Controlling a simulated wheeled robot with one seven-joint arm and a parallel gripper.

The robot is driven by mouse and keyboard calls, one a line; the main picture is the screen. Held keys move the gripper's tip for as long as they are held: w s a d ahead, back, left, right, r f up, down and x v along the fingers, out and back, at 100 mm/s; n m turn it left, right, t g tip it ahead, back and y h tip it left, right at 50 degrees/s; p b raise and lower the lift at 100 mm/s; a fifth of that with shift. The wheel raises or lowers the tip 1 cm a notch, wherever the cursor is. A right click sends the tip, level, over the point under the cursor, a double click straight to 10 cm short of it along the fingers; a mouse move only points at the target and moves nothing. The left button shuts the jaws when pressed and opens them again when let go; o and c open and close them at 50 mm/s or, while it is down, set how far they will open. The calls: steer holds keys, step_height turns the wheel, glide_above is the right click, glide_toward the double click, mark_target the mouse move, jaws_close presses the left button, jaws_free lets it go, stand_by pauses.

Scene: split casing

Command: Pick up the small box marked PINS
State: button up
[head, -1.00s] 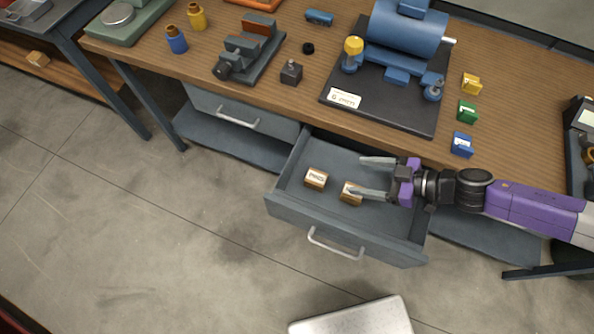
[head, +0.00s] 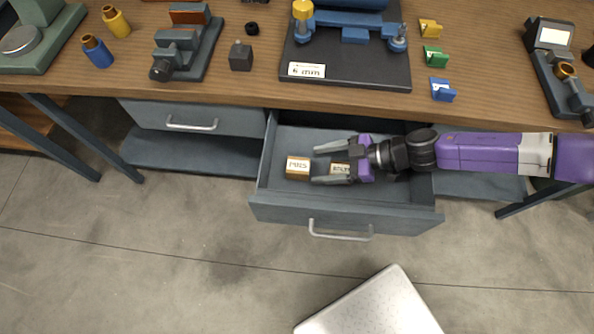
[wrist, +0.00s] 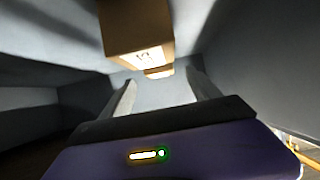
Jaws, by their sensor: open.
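The small box marked PINS (head: 298,168) is tan with a white label and sits in the left part of the open drawer (head: 400,214). A second small box, whose partly hidden label looks like BOLTS (head: 340,169), sits just right of it. My gripper (head: 317,164) is open and empty in the drawer space, its fingers pointing left at the PINS box, with the second box showing between them. In the wrist view a near box (wrist: 137,25) and a farther box (wrist: 158,74) show beyond my fingers; I cannot read their labels there.
The drawer's front wall and handle (head: 340,233) face the open floor. The wooden bench top (head: 260,93) overhangs the drawer's back. A closed drawer (head: 190,116) is at left. A pale speckled slab (head: 375,305) shows at the bottom.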

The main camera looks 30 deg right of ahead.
mark_target(298, 168)
steer(key=x, duration=0.2)
steer(key=shift+w+a+f, duration=0.1)
steer(key=shift+a+f, duration=0.05)
steer(key=shift+a, duration=0.05)
steer(key=shift+x, duration=2.55)
steer(key=shift+d+f, duration=0.1)
steer(key=shift+f, duration=0.05)
jaws_close()
